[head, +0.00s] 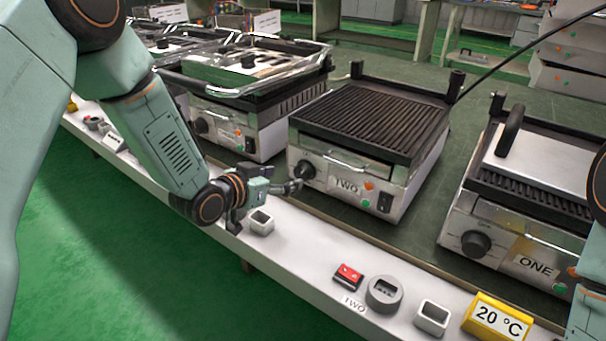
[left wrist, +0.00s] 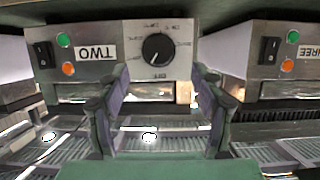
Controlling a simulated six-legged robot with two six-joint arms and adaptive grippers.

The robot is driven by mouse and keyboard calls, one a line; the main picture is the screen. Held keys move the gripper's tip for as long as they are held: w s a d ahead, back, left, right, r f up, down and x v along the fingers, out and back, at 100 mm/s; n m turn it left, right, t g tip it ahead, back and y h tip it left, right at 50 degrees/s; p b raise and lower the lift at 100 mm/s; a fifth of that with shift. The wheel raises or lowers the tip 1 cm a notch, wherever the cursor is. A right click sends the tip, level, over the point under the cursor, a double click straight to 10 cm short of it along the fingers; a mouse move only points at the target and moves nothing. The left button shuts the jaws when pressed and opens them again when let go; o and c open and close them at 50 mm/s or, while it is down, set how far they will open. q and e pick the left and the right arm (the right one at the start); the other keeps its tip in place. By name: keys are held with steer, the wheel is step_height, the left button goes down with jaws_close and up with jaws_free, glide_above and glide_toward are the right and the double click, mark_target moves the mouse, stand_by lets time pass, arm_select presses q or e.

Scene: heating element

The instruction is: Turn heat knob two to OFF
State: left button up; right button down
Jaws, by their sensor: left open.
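Heat knob two (head: 305,170) is a black round knob on the front of the grill labelled TWO (head: 345,187). In the left wrist view, which is upside down, the knob (left wrist: 158,47) sits on a pale dial plate with OFF printed at the picture's lower side. A light line on the knob slants down and a little left; its exact setting is hard to read. My left gripper (head: 286,188) is open and empty, just in front of the knob. In the left wrist view its fingers (left wrist: 161,74) stand apart on either side of the dial, with the knob between them. My right gripper is not in view.
Grill ONE (head: 535,264) stands to the right and another grill (head: 240,135) to the left. On the front ledge are a red switch (head: 348,275), a grey round device (head: 384,293) and a yellow 20 °C display (head: 497,317). A white square holder (head: 261,221) lies below my left gripper.

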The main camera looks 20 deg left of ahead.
mark_target(300, 174)
arm_select(q)
steer(key=b+x, duration=0.1)
steer(key=x, duration=0.2)
steer(key=b+x, duration=0.1)
steer(key=x, duration=0.2)
steer(key=shift+s+f, duration=0.15)
steer(key=shift+f, duration=0.1)
steer(key=shift+w+d+f+b, duration=0.15)
steer(key=shift+w+d+b, duration=0.15)
steer(key=shift+w+b, duration=0.3)
steer(key=shift+w, duration=0.1)
steer(key=c, duration=1.2)
steer(key=shift+o, duration=0.2)
steer(key=shift+p, duration=0.3)
